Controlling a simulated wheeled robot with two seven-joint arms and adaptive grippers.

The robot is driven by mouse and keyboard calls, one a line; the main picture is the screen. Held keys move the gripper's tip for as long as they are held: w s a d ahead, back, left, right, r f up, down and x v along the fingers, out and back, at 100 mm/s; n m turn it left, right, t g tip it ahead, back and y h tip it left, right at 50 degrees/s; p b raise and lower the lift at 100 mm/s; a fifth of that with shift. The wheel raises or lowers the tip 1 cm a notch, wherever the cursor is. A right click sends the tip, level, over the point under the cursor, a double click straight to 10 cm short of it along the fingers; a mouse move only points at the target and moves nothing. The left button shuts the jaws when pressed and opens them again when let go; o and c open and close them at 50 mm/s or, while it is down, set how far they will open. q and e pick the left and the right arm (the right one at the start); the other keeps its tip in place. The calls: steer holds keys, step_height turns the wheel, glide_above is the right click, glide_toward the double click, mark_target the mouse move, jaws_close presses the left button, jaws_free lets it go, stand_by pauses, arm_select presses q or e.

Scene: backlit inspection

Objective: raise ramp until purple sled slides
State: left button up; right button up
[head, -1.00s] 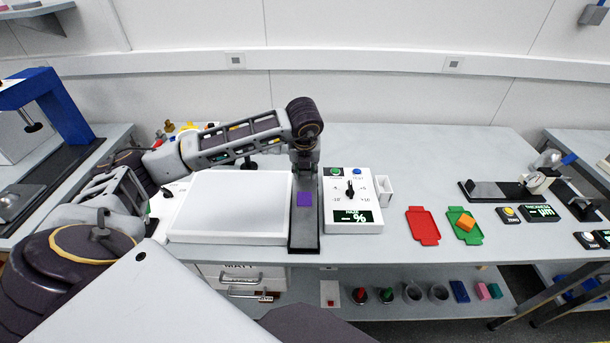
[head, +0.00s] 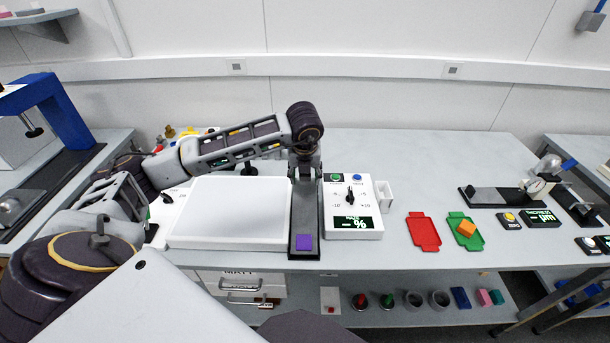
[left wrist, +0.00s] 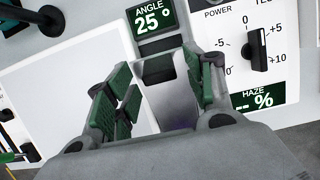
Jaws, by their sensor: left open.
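The ramp (head: 304,208) is a narrow dark strip running from the back of the bench toward its front edge. The purple sled (head: 304,242) sits on the ramp's near, lower end. My left gripper (head: 304,170) is at the ramp's far end. In the left wrist view its green-padded fingers (left wrist: 160,90) are apart, with the ramp's end (left wrist: 158,68) between them. I cannot tell whether they touch it. An angle display (left wrist: 154,21) reads 25°. My right gripper is out of view.
A white light panel (head: 230,212) lies left of the ramp. A white control box (head: 352,205) with a knob stands close on its right.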

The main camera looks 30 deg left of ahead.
arm_select(q)
steer(key=v, duration=1.1)
steer(key=shift+r, duration=0.15)
steer(key=shift+s, duration=0.15)
